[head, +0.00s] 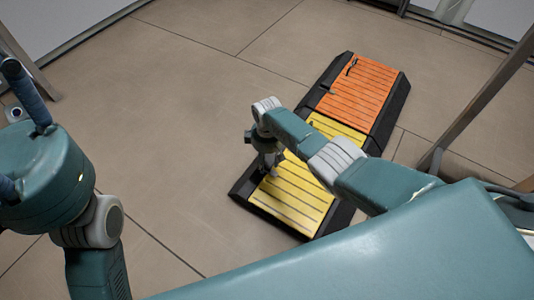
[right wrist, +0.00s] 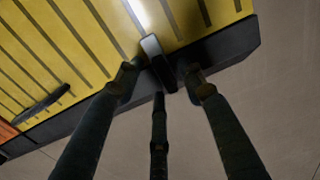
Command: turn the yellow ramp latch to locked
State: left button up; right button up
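The yellow ramp section (head: 298,207) lies on the floor, with black edging around it. In the right wrist view its ribbed yellow top (right wrist: 62,42) fills the upper left. A dark latch lever (right wrist: 157,62) with a pale rim stands at its edge. My right gripper (head: 268,168) is low over the ramp's near left edge. In the right wrist view its three fingers (right wrist: 160,84) are spread around the latch, with gaps visible at the sides; contact cannot be told. The gripper hides the latch in the head view.
An orange ramp section (head: 358,88) with a dark handle (head: 352,66) adjoins the yellow one. A second dark handle (right wrist: 42,105) lies on the yellow section. Tiled floor (head: 170,110) left of the ramp is clear. A slanted dark post (head: 485,95) stands at right.

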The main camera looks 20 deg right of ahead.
aim_at(267, 165)
notch_tip(267, 165, up, 12)
jog(key=shift+f, duration=0.2)
dwell(0.6)
